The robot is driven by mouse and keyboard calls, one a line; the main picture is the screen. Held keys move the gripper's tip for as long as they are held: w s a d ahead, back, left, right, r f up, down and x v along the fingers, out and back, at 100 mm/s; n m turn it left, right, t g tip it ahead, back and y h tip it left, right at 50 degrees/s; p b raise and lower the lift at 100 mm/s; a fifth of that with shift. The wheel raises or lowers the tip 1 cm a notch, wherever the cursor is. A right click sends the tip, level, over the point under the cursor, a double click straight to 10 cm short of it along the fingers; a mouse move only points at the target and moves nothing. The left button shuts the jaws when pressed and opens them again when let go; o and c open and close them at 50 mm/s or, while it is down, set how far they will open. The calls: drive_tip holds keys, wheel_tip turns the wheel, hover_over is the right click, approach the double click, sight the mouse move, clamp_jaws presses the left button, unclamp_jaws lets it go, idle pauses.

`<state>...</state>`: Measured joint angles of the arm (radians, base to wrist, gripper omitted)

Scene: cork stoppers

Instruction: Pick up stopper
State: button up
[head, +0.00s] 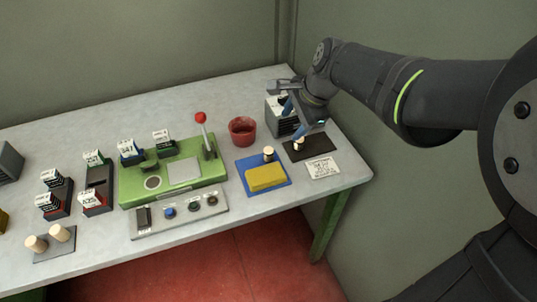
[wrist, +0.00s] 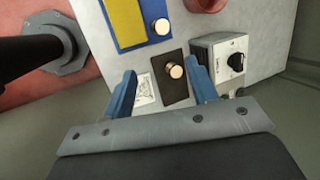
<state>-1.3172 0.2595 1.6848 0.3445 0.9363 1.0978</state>
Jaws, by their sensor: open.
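A small stopper (head: 299,144) with a pale, cork-coloured top stands upright on a dark mat (head: 322,146) near the table's right end. In the wrist view the stopper (wrist: 175,71) shows from above, on the dark mat between my blue fingertips. My gripper (head: 291,124) is open and empty, just above and behind this stopper, and it also shows in the wrist view (wrist: 161,68). A second, similar stopper (head: 268,153) stands on a blue tray (head: 284,183), beside a yellow block (head: 265,178).
A grey box with a dial (wrist: 222,58) stands close beside my gripper. A red cup (head: 242,130) and a printed card (head: 323,168) are near. A green machine (head: 130,193) with a red-knobbed lever (head: 201,119) stands left.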

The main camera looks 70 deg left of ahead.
drive_tip(key=n, duration=0.3)
drive_tip(key=n+t+h, duration=0.2)
drive_tip(key=n+h, duration=0.2)
drive_tip(key=n, duration=1.6)
approach(268, 149)
wheel_tip(268, 149, down, 6)
drive_tip(key=shift+s, duration=0.1)
drive_tip(key=shift+d+f, duration=0.1)
drive_tip(key=shift+f, duration=2.6)
drive_tip(key=shift+c, duration=0.2)
drive_tip(key=c, duration=1)
